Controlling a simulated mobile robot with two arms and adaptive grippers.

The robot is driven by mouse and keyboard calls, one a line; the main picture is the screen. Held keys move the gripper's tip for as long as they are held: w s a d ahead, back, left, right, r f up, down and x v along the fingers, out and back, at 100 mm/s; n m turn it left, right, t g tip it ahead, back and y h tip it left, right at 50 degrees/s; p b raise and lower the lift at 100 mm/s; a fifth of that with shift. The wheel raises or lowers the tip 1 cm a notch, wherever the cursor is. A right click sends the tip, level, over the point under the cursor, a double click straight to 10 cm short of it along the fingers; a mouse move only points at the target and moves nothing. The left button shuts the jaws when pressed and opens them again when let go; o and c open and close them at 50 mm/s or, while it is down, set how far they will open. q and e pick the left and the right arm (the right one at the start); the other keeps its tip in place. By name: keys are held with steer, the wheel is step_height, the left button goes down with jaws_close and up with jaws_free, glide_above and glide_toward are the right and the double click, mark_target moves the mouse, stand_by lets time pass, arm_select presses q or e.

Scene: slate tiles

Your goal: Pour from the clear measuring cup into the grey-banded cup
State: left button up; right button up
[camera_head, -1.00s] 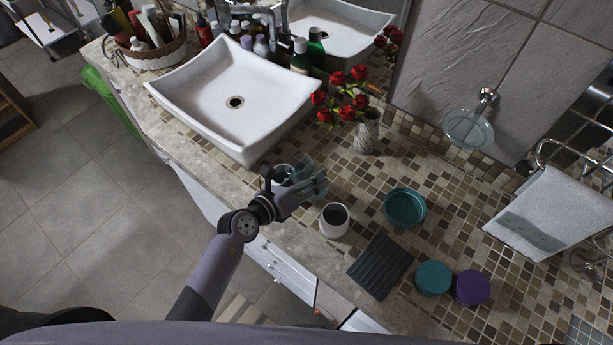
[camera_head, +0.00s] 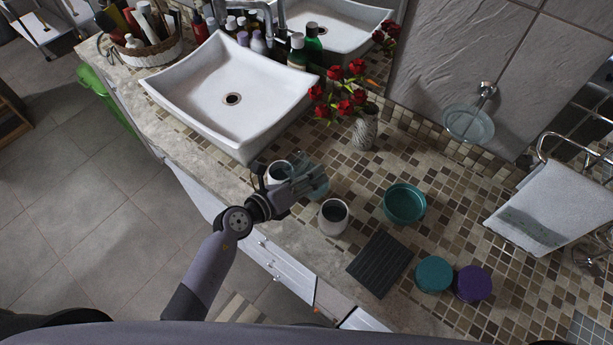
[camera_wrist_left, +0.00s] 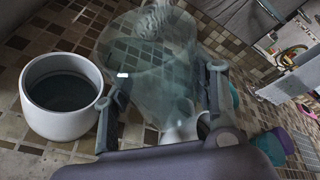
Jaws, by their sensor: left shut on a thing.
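The clear measuring cup (camera_head: 318,187) is see-through and faint, held in the fingers of my left gripper (camera_head: 303,178). In the left wrist view, the clear measuring cup (camera_wrist_left: 150,60) fills the space between and beyond the fingers (camera_wrist_left: 165,105); its tilt is hard to tell. One white cup with a dark inside (camera_head: 333,217) stands upright on the counter, right of and nearer than the gripper. A second white cup (camera_head: 279,172) stands behind the gripper, partly hidden; it is large in the wrist view (camera_wrist_left: 62,100). I cannot make out a grey band on either. My right gripper is not in view.
A teal bowl (camera_head: 404,204), a dark ribbed tray (camera_head: 380,264), and teal (camera_head: 433,274) and purple (camera_head: 472,284) round lids or jars lie to the right. A vase with red roses (camera_head: 365,130) and the white sink (camera_head: 205,85) stand behind.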

mark_target(309, 165)
arm_select(q)
steer(key=shift+b, duration=0.45)
steer(key=shift+d+r+n+h+b, duration=0.1)
steer(key=shift+n+h+b, duration=0.4)
steer(key=shift+n+b, duration=0.25)
steer(key=shift+r+p, duration=0.25)
steer(key=shift+p, duration=0.1)
steer(key=m+y+p, duration=0.1)
steer(key=p, duration=0.2)
steer(key=shift+r+m, duration=0.35)
steer(key=shift+r, duration=0.05)
steer(key=shift+f, duration=0.1)
steer(key=shift+r+m+y, duration=0.25)
steer(key=shift+m+y, duration=0.55)
steer(key=shift+m, duration=0.4)
step_height(309, 165, up, 3)
steer(key=m+t+y, duration=0.1)
steer(key=m+y, duration=0.1)
steer(key=m, duration=0.1)
